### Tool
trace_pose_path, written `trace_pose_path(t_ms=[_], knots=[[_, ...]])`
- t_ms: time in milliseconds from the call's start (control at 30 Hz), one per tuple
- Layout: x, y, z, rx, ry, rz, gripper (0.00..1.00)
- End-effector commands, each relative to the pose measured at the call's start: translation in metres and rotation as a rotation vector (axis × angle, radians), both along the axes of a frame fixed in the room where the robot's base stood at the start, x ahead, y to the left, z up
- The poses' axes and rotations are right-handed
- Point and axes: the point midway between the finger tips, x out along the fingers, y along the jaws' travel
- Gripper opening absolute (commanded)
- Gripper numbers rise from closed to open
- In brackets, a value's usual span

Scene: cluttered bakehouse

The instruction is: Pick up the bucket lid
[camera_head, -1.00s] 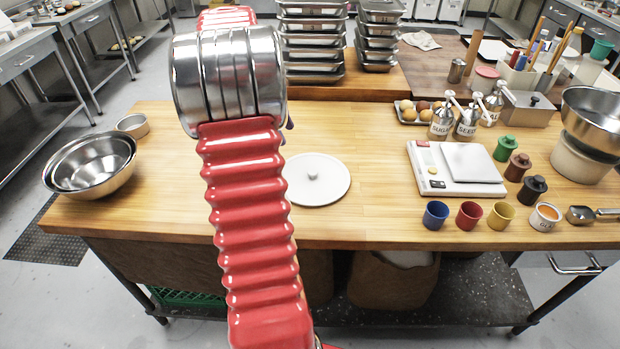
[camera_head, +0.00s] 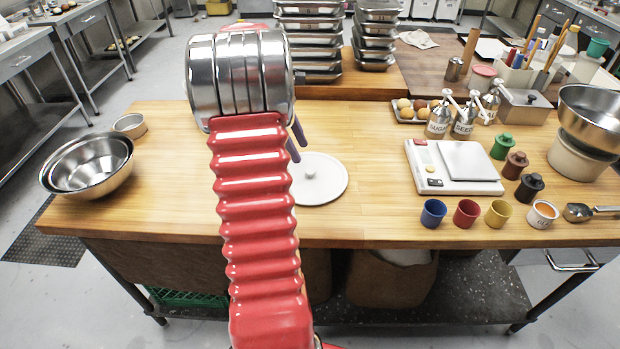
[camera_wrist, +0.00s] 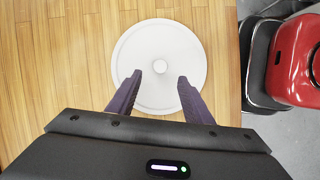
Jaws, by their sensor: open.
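The bucket lid is a white round disc (camera_head: 325,187) with a small knob in its middle, lying flat on the wooden table. In the head view my arm hides a little of its left edge. The lid also shows whole in the wrist view (camera_wrist: 185,50), apart from parts behind my fingertips. My gripper (camera_wrist: 159,77) is open, its two purple fingers spread either side of the knob's line and short of the knob. In the head view the purple fingers (camera_head: 297,140) show beside the lid's upper left edge. The gripper holds nothing.
A white scale (camera_head: 425,178) stands right of the lid, with coloured cups (camera_head: 433,213) in front of it. Nested steel bowls (camera_head: 68,165) stand at the left. Stacked steel trays (camera_head: 310,45) are behind. The table around the lid is clear.

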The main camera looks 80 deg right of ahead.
Motion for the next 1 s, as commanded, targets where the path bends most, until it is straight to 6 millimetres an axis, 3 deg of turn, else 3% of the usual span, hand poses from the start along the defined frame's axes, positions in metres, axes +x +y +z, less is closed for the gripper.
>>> trace_pose_path(t_ms=[200,667,1000], knots=[[-0.008,0.0,-0.021,0.0,0.0,0.0,0.46],[-0.011,0.0,-0.028,0.0,-0.001,0.0,0.46],[-0.028,0.001,-0.065,0.001,0.0,0.001,0.46]])
